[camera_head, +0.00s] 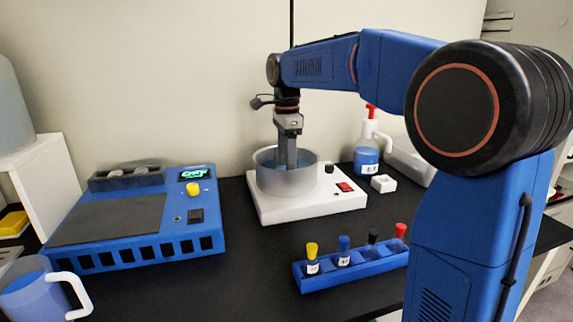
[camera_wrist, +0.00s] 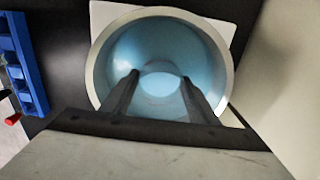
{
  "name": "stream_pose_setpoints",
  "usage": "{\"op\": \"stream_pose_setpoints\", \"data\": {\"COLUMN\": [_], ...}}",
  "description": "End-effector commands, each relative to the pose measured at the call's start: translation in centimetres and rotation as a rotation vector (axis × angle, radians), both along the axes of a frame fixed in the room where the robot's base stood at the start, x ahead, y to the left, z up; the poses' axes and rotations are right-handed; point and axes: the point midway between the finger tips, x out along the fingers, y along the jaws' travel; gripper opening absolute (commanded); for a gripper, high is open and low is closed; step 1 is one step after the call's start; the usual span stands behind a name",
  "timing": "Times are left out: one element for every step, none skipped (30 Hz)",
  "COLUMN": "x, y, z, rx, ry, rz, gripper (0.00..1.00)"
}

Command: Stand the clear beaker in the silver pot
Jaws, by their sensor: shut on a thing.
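The silver pot (camera_head: 290,184) stands on a white base with a red switch, at the middle of the black bench. In the wrist view the pot (camera_wrist: 218,50) is seen from above, with a pale blue inside. My gripper (camera_head: 287,158) points straight down into the pot, its fingertips hidden behind the pot's wall. In the wrist view my gripper (camera_wrist: 161,80) has its two fingers apart, one on each side of the clear beaker (camera_wrist: 162,84), and is shut on it. The beaker is inside the pot's rim; I cannot tell whether it touches the bottom.
A blue machine (camera_head: 140,222) stands left of the pot. A blue rack (camera_head: 350,265) with coloured-top vials is in front. A wash bottle (camera_head: 367,157) and a small white block (camera_head: 383,184) stand right of the pot. A jug (camera_head: 38,292) is at the front left.

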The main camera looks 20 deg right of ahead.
Motion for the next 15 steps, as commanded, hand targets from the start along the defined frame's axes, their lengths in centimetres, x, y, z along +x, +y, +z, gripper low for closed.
{"op": "stream_pose_setpoints", "data": {"x": [-0.05,-0.05,-0.04,-0.03,-0.02,-0.02,-0.02,-0.02,-0.02,-0.02,-0.02,-0.02,-0.02,-0.01,-0.01], "y": [-0.01,-0.01,0.0,0.0,0.0,0.0,0.0,0.0,0.0,0.0,0.0,0.0,0.0,0.0,0.0], "z": [-0.43,-0.56,-0.63,-0.63,-0.61,-0.6,-0.6,-0.6,-0.61,-0.64,-0.7,-0.79,-0.8,-0.79,-0.79], "rx": [0.0,0.0,0.0,0.0,0.0,0.0,0.0,0.0,0.0,0.0,0.0,0.0,0.0,0.0,0.0], "ry": [0.001,0.001,0.0,0.0,0.0,0.0,0.0,0.0,0.0,0.0,0.0,0.0,0.0,0.0,0.0], "rz": [0.0,0.0,0.0,0.0,0.0,0.0,0.0,0.0,0.0,0.0,0.0,0.0,0.0,0.0,0.0], "gripper": [0.26,0.26,0.26,0.26,0.26,0.26,0.26,0.26,0.26,0.26,0.26,0.26,0.58,0.65,0.72]}}
